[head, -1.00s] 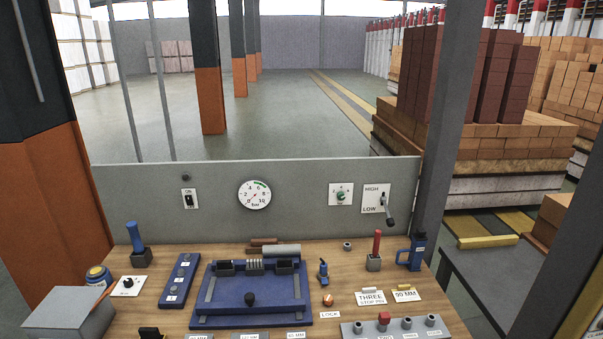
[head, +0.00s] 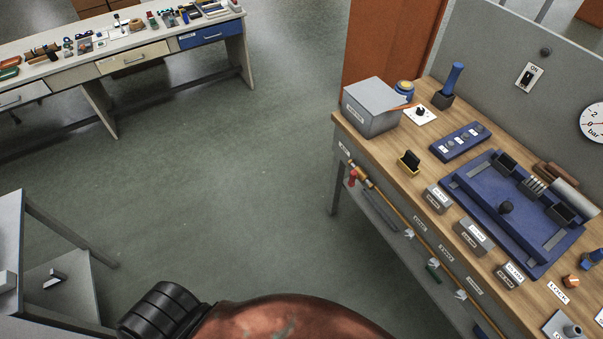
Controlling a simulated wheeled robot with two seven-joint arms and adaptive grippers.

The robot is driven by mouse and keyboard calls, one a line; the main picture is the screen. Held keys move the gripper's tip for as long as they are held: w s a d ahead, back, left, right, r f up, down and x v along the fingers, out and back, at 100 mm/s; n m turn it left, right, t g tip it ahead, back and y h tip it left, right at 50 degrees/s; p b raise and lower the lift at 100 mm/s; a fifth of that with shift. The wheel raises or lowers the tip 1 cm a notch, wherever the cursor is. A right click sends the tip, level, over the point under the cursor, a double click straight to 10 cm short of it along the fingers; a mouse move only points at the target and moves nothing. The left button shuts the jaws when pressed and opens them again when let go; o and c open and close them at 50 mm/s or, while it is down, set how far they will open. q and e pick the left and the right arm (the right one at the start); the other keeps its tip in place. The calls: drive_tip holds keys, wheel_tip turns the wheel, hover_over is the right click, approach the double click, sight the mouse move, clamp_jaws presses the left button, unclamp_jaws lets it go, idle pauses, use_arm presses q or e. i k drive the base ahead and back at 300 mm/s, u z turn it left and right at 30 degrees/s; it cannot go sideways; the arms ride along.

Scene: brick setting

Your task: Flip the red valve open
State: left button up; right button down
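The red valve (head: 352,179) shows in the head view as a small red handle near the left end of a brass-coloured pipe (head: 392,221). The pipe runs along the front of the wooden workbench (head: 375,139), below its top edge. The handle appears to hang downward from the pipe; its exact setting is too small to tell. Neither of my grippers is in view.
A grey box (head: 371,110) stands on the bench's left corner, above the valve. A blue fixture (head: 490,215) lies farther right. Open floor (head: 230,190) lies left of the bench. A long table (head: 130,60) stands at the back left, and a grey table (head: 75,235) at lower left.

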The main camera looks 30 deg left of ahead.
sight(353, 172)
drive_tip(key=u, duration=0.5)
drive_tip(key=k, duration=0.5)
drive_tip(key=z, duration=0.8)
drive_tip(key=i, duration=0.95)
drive_tip(key=u, duration=1.7)
